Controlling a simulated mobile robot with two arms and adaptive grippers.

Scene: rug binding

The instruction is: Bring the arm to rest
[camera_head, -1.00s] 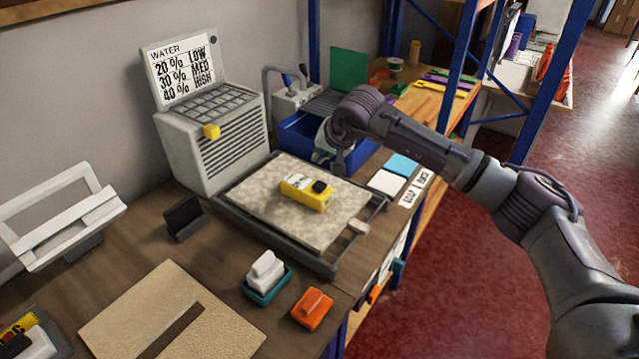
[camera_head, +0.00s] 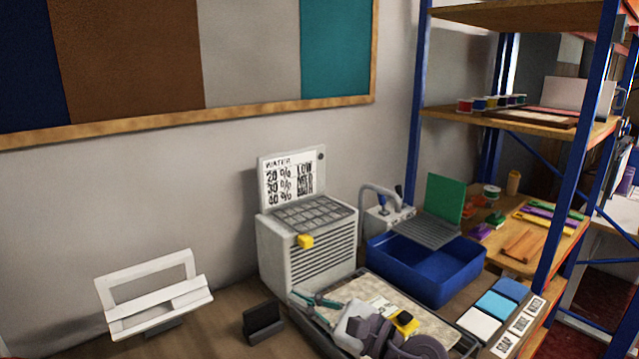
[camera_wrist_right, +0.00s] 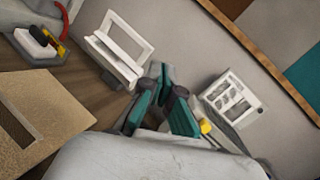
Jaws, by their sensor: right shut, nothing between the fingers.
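My right arm comes up from the bottom edge of the head view, over the framed tray with the beige rug piece (camera_head: 437,330). My right gripper (camera_head: 314,300) has teal fingers that point left, in front of the lower part of the pale grey vented machine (camera_head: 300,260). In the right wrist view the fingers (camera_wrist_right: 160,82) come together at their tips with nothing held. A yellow device (camera_head: 404,321) on the rug piece shows beside the gripper, partly hidden by my arm. My left gripper is not in view.
A white stand (camera_head: 155,300) and a small dark holder (camera_head: 263,322) are left of my gripper. A blue bin (camera_head: 425,268) stands behind the tray. Blue shelf posts (camera_head: 575,150) rise at the right. A tan board (camera_wrist_right: 35,115) lies on the bench in the wrist view.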

